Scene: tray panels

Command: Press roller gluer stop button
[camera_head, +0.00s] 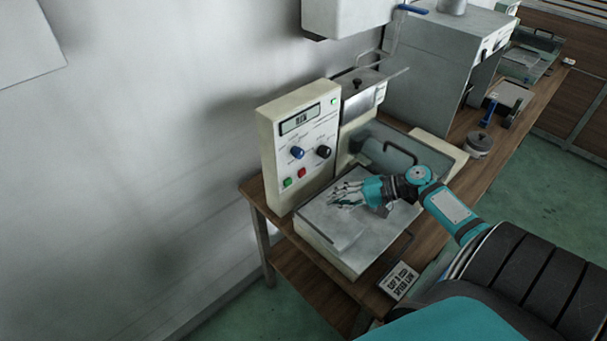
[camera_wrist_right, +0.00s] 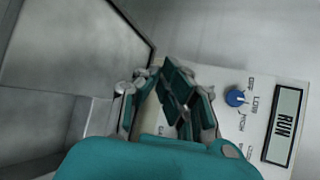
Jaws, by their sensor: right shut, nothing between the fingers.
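The roller gluer's cream control panel (camera_head: 309,159) stands upright at the back left of the machine. It carries a red button (camera_head: 301,173), a green button (camera_head: 287,183), a blue knob (camera_head: 297,153) and a black knob (camera_head: 323,151). Its display (camera_head: 299,119) shows dark text, and it reads RUN in the right wrist view (camera_wrist_right: 284,126). My right gripper (camera_head: 335,198) is shut and empty, above the machine's flat grey top and in front of the panel, apart from the buttons. In the right wrist view the fingers (camera_wrist_right: 176,75) hide the button area. My left gripper is out of view.
A clear-covered tray (camera_head: 400,150) with a dark handle sits right of the panel. A grey machine (camera_head: 440,65) stands behind, and a white box (camera_head: 345,15) hangs above. The wall is close at left.

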